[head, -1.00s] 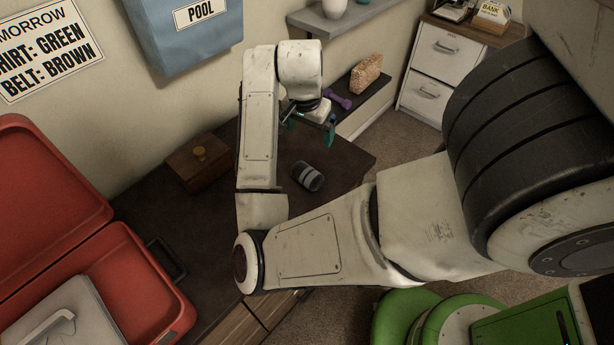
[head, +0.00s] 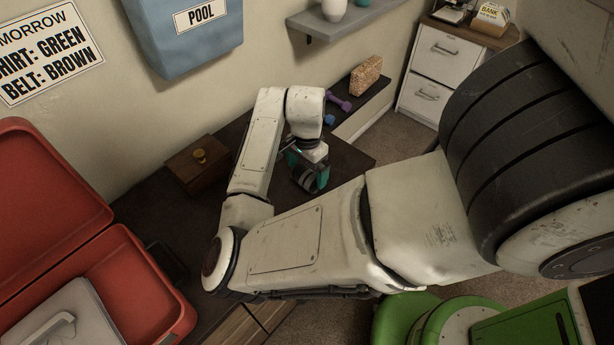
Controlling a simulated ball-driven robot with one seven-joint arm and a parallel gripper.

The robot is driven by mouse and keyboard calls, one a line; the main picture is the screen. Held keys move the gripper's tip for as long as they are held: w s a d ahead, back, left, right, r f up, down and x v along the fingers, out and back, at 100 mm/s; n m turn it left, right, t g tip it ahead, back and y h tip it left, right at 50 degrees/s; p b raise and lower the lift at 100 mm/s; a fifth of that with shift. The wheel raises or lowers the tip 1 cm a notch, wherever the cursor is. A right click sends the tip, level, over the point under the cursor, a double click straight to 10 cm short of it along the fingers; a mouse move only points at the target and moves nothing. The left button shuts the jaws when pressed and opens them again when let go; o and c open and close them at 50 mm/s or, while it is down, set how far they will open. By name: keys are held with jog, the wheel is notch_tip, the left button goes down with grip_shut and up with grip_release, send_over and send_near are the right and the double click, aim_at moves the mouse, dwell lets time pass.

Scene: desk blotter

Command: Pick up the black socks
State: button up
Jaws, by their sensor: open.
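The black socks (head: 304,180), a dark roll with pale grey bands, lie on the dark brown desk top (head: 345,160). My gripper (head: 308,172) is lowered over them, with its teal fingers pointing down. One finger shows on the left and one on the right of the roll. The jaws are open, and the socks show partly between them. The gripper body and fingers hide the rest of the roll, so I cannot tell whether a finger touches it.
A wooden box with a brass knob (head: 198,170) stands behind left on the desk. An open red case (head: 120,270) is at the left. Purple dumbbells (head: 338,101), a small blue object (head: 329,119) and a tan patterned block (head: 366,75) sit on the ledge behind.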

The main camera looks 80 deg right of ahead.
aim_at(307, 172)
jog(key=shift+f, duration=1.55)
jog(key=c, duration=0.7)
jog(key=shift+r, duration=0.1)
